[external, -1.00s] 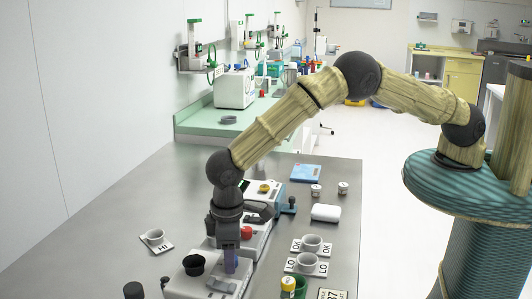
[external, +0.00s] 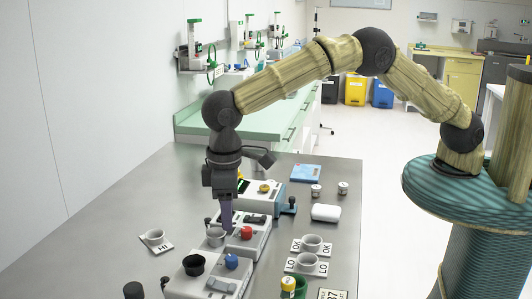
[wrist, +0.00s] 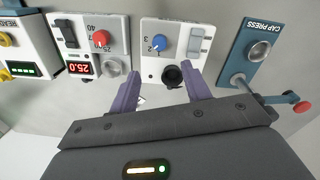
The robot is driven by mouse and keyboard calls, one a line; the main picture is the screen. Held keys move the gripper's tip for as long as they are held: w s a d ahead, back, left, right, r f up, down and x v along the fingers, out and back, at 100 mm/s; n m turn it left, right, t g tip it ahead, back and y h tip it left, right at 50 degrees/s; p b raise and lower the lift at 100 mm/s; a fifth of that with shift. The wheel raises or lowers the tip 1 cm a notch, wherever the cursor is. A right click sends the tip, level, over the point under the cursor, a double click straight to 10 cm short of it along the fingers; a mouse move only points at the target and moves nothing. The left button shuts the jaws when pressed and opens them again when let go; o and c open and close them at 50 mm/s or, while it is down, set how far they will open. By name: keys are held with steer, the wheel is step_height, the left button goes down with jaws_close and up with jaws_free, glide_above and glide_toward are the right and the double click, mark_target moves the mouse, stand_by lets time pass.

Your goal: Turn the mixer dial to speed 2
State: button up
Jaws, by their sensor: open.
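The mixer is a white box (external: 190,287) at the front of the steel table. Its round blue dial (external: 231,261) stands on top, beside a black cup holder (external: 194,265) and a grey rocker switch.
Behind the mixer stands a white unit with a red knob (external: 247,232); the wrist view shows its display at 25.0. A blue cap press (wrist: 255,50) is right of the mixer in the wrist view. Labelled cups (external: 311,243) stand to the right. The table's left side is mostly bare.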

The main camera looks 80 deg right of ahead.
step_height(320, 180, up, 6)
steer(key=shift+f, duration=0.1)
stand_by(0.4)
steer(key=s+d+r+m+t, duration=0.1)
steer(key=s+d, duration=0.1)
steer(key=d, duration=0.8)
steer(key=s+d+r+m, duration=0.1)
steer(key=s+d, duration=0.1)
steer(key=d, duration=0.8)
steer(key=s+d+f, duration=0.1)
steer(key=s+d, duration=0.6)
steer(key=s, duration=0.2)
steer(key=s+d+f+m+t, duration=0.1)
steer(key=s+d+f, duration=0.1)
steer(key=s+d, duration=0.5)
steer(key=s, duration=0.3)
steer(key=shift+s+d+m, duration=0.25)
steer(key=shift+d+m, duration=0.05)
steer(key=shift+d, duration=0.05)
steer(key=shift+w, duration=0.1)
stand_by(0.4)
